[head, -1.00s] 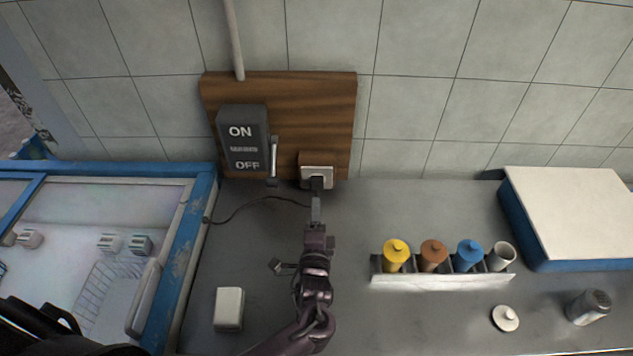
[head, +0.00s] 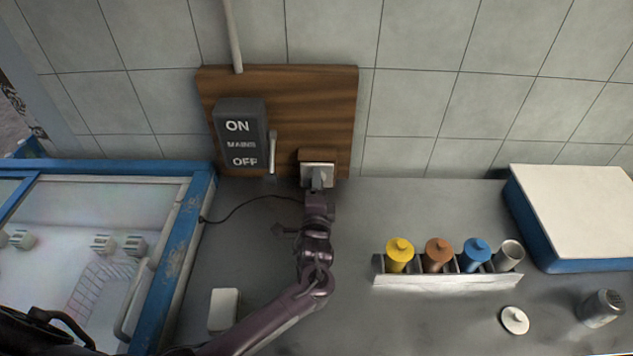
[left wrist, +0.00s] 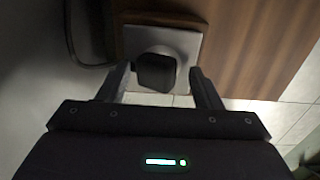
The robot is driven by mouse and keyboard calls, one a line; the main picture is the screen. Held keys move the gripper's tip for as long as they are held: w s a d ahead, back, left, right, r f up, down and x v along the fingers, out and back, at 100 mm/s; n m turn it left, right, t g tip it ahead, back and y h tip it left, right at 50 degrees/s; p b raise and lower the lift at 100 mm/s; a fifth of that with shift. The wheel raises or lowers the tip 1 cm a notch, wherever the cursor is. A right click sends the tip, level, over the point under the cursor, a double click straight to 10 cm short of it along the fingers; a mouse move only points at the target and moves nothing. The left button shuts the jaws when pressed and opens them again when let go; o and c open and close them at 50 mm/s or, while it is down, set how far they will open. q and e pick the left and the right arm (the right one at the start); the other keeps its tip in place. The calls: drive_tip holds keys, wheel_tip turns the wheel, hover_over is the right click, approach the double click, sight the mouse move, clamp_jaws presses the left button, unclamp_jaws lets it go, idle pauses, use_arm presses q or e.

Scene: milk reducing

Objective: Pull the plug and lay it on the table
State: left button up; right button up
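The black plug (left wrist: 156,71) sits in the white wall socket (left wrist: 181,43), low on the wooden board. My left gripper (left wrist: 163,84) is open, with one finger on each side of the plug and gaps showing between. In the head view the left gripper (head: 318,180) reaches up to the socket (head: 311,170) and hides most of the plug. The plug's dark cord (head: 250,203) runs left across the table (head: 350,215) to the blue-framed cabinet. My right gripper is not in view.
A mains switch box (head: 241,140) with a lever (head: 272,150) is on the board left of the socket. A rack (head: 445,280) of coloured canisters stands on the right. A white block (head: 224,308) lies at front left. The table between socket and rack is clear.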

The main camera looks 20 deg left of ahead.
use_arm(q)
drive_tip(key=shift+a+f, duration=0.15)
drive_tip(key=shift+f, duration=0.1)
idle(1.2)
drive_tip(key=shift+w, duration=0.1)
drive_tip(key=c, duration=1.1)
drive_tip(key=o, duration=1.4)
drive_tip(key=shift+w+f, duration=0.15)
drive_tip(key=shift+f, duration=0.05)
drive_tip(key=shift+b+v, duration=0.65)
drive_tip(key=shift+v, duration=3.3)
